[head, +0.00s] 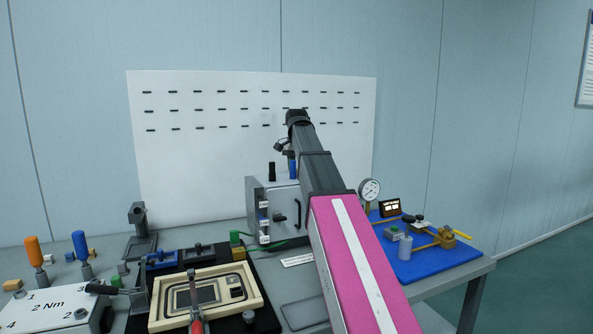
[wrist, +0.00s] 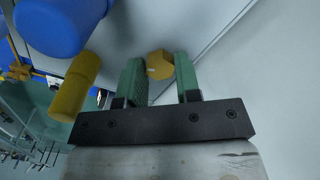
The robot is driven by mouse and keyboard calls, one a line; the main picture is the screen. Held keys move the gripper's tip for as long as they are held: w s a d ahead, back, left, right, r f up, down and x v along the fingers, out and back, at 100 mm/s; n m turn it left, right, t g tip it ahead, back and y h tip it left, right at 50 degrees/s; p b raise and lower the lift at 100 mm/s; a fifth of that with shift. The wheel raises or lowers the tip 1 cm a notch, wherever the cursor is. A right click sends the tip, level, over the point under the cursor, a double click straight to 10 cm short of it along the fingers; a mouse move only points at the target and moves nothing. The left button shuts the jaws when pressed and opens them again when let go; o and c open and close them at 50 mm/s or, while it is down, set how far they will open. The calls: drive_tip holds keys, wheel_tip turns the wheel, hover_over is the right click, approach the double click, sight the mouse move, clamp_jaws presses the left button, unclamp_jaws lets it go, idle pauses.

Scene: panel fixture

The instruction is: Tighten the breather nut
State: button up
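In the wrist view, a yellow, faceted nut (wrist: 160,64), which looks like the breather nut, sits against a pale grey surface. It shows between the tips of my gripper's green fingers (wrist: 159,66). The fingers stand apart on either side of the nut, and I see no clear contact. In the head view, my gripper (head: 284,147) is at the far end of my magenta and dark grey arm, by the top of a grey box (head: 262,197). The nut is not visible there.
Black (head: 272,171) and blue (head: 292,169) posts rise from the box. In the wrist view, a large blue part (wrist: 60,22) and a yellow cylinder (wrist: 75,86) are close on the left. A gauge (head: 369,190) and a blue board (head: 440,262) stand right of my arm.

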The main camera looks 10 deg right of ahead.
drive_tip(key=shift+m, duration=1.8)
drive_tip(key=m, duration=0.2)
drive_tip(key=shift+m, duration=0.7)
drive_tip(key=shift+m, duration=1.7)
